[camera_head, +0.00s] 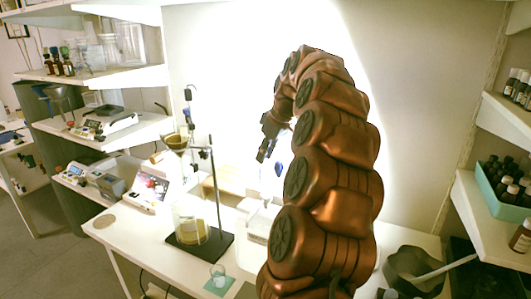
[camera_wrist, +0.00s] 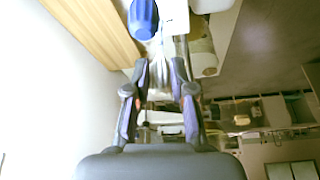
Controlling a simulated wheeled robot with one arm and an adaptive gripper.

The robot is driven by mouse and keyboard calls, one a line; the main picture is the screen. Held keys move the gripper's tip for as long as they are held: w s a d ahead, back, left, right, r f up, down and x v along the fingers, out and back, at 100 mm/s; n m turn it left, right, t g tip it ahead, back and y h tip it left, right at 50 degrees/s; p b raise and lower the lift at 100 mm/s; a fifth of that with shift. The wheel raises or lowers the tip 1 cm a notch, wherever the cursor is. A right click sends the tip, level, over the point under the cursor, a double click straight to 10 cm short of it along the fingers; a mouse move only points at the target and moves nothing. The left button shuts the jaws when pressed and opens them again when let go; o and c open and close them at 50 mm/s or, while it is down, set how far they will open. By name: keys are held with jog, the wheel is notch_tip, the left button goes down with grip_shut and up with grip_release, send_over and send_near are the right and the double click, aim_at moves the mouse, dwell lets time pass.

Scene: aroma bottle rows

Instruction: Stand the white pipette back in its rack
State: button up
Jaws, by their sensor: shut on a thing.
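My gripper (camera_wrist: 165,64) is shut on a pale, slim thing that looks like the white pipette (camera_wrist: 174,14); its white part shows past the fingertips at the top of the wrist view. A blue rounded part (camera_wrist: 143,18) is close beside it, and I cannot tell what it belongs to. In the head view my gripper (camera_head: 267,146) is small and dark against the bright wall, over the back of the bench. A small blue thing (camera_head: 278,168) shows just below it. My arm hides much of this area, and I cannot make out the rack clearly.
A stand with a funnel (camera_head: 176,142) and a glass vessel (camera_head: 190,222) is left of my arm. A white box (camera_head: 262,222) is close by the arm. A grey mortar (camera_head: 416,268) is at the right.

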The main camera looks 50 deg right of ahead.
jog(key=shift+f+b, duration=0.45)
jog(key=shift+f, duration=0.3)
jog(key=o, duration=0.7)
jog(key=shift+o, duration=0.2)
jog(key=shift+r, duration=0.15)
jog(key=shift+p+v, duration=0.6)
jog(key=shift+v, duration=1.8)
jog(key=shift+r, duration=0.1)
notch_tip(320, 180, up, 5)
jog(key=p, duration=0.2)
jog(key=shift+p, duration=0.35)
